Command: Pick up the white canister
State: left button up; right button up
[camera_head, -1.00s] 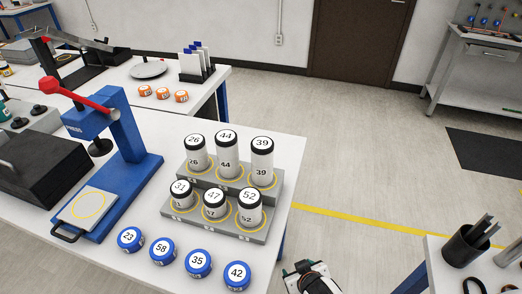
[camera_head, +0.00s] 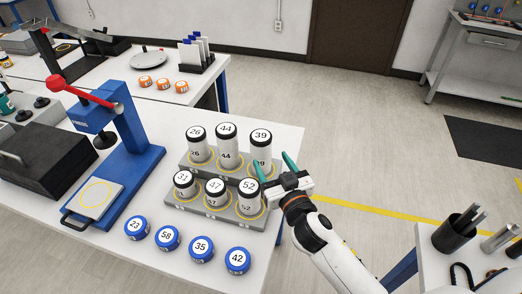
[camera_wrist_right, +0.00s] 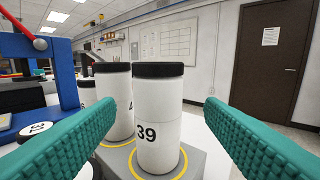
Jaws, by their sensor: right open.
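Several white canisters with black lids and numbers stand upright on a grey two-step rack. The canister marked 39 (camera_head: 261,146) is at the right end of the upper step; it also shows between the fingers in the right wrist view (camera_wrist_right: 158,110). Canister 44 (camera_head: 226,143) stands to its left, and canister 52 (camera_head: 248,196) is on the lower step in front. My right gripper (camera_head: 273,166) is open, its teal fingers pointing at canister 39 and partly hiding its lower part in the head view. The fingers look apart from it. My left gripper is out of view.
Blue numbered pucks (camera_head: 201,249) lie along the table's front. A blue press with a red lever (camera_head: 115,145) stands left of the grey rack (camera_head: 226,214). Right of the table is open floor, then another table with a black cup (camera_head: 455,233).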

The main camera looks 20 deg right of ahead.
aim_at(266, 152)
jog(key=w+p, duration=0.1)
jog(key=w, duration=0.3)
jog(key=shift+w+a, duration=0.15)
jog(key=shift+w, duration=0.05)
jog(key=shift+w+r, duration=0.1)
jog(key=shift+w, duration=0.2)
jog(key=w, duration=0.1)
jog(key=w+p, duration=0.1)
jog(key=w, duration=0.2)
jog(key=shift+w+a+f+p, duration=0.2)
jog(key=shift+w+a+p, duration=0.05)
jog(key=shift+a+p, duration=0.15)
jog(key=shift+s+d, duration=0.1)
jog(key=shift+c, duration=1.1)
jog(key=c, duration=0.6)
jog(key=shift+c, duration=0.4)
jog(key=shift+r, duration=0.1)
